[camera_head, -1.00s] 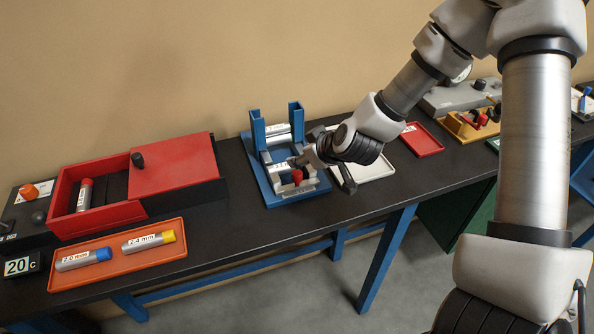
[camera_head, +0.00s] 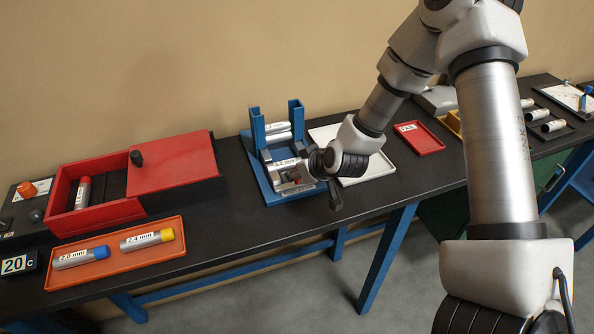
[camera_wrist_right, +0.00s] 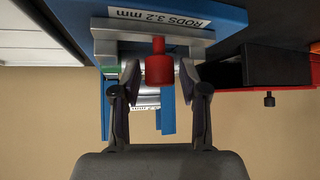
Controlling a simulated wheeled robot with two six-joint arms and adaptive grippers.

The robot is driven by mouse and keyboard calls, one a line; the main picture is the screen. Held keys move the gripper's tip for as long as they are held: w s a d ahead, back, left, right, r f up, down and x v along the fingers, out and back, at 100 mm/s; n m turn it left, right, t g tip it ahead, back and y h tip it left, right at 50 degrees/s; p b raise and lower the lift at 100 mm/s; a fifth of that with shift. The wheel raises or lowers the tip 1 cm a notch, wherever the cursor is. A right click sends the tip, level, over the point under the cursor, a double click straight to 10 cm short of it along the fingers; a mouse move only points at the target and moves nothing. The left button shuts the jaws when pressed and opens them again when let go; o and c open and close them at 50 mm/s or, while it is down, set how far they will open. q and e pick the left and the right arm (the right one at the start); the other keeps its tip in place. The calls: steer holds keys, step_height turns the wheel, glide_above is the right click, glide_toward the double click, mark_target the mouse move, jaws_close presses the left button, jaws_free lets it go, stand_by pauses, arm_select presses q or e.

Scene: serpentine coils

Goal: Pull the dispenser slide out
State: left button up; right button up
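The blue dispenser (camera_head: 256,126) stands on the bench, with its two posts upright and silver rods stacked between them. Its grey slide (camera_head: 303,187) is at the front, low over the blue base. The slide's red knob (camera_wrist_right: 159,64) shows in the right wrist view. A silver rod (camera_head: 283,163) marked 3.2 mm lies behind the knob. A green end (camera_wrist_right: 110,70) shows there in the wrist view. My right gripper (camera_wrist_right: 160,75) is open, its fingers either side of the knob with gaps to it. My left gripper is out of view.
A red box (camera_head: 175,170) with a lid and an orange tray (camera_head: 110,255) with two labelled rods are to the left. A white tray (camera_head: 375,168) is close behind my right wrist, and a red tray (camera_head: 420,138) is farther right.

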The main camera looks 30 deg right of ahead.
jaws_close()
steer(key=shift+s, duration=0.2)
steer(key=shift+s+a, duration=0.1)
steer(key=shift+s, duration=0.1)
steer(key=shift+o, duration=0.6)
jaws_free()
steer(key=o, duration=0.4)
steer(key=shift+c, duration=0.2)
steer(key=shift+w, duration=0.15)
